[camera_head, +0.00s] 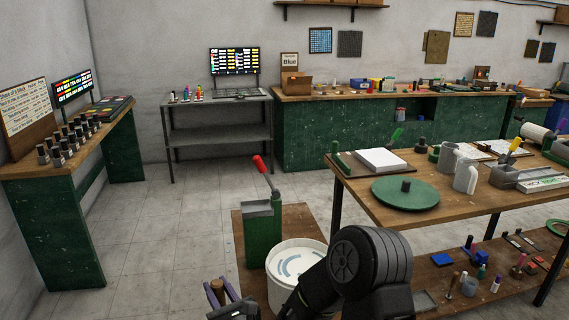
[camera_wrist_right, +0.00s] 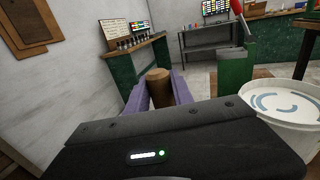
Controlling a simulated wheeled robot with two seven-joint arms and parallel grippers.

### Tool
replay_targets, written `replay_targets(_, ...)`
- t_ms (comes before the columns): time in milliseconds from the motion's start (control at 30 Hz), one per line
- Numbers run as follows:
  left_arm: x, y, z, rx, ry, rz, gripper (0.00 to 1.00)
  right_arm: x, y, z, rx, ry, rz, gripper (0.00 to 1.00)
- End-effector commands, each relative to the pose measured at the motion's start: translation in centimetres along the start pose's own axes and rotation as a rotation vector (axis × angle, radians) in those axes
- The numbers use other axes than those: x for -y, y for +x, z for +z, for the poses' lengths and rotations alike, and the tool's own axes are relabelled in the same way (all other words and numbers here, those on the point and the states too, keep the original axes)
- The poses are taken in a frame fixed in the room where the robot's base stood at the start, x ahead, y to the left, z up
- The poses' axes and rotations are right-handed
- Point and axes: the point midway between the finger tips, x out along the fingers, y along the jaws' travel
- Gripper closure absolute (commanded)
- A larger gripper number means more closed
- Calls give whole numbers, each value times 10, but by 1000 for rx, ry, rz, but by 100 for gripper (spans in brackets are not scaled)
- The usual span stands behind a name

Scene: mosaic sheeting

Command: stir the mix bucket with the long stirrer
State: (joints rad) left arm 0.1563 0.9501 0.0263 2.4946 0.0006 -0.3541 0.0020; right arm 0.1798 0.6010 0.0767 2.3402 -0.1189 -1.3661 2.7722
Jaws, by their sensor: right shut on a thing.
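The mix bucket (camera_head: 297,268) is a white round tub on a brown board on the floor, with pale contents streaked blue-grey. It also shows at the right of the wrist view (camera_wrist_right: 285,120). My right gripper (camera_head: 217,288) has purple fingers and is shut on a brown wooden rod (camera_wrist_right: 158,90), which appears to be the long stirrer. The gripper is left of the bucket, apart from it. Only the rod's top end shows clearly; its lower part is hidden. My left gripper is not in view.
A green stand with a red-handled lever (camera_head: 262,235) is right behind the bucket. A wooden worktable (camera_head: 440,207) with a green turntable (camera_head: 405,196) is to the right. A green-sided bench (camera_head: 90,150) with several jars is at left. The floor between is clear.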

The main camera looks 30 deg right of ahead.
Motion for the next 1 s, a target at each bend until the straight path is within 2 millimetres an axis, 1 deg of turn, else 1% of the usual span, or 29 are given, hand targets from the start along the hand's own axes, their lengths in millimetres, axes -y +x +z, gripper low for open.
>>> replay_targets(433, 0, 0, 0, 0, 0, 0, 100, 0, 0, 1, 3, 0, 0, 100)
replay_targets(567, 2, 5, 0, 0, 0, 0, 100, 0, 0, -5, 2, 0, 0, 100)
replay_targets(667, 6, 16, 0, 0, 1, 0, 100, 0, 0, -18, 0, 0, 0, 100)
replay_targets(767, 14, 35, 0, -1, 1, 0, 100, 0, 0, -40, -2, 1, 0, 100)
replay_targets(900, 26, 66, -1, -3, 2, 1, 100, 0, 0, -74, -4, 2, 0, 100)
replay_targets(1000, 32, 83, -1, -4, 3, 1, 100, 0, 0, -92, -5, 1, 0, 100)
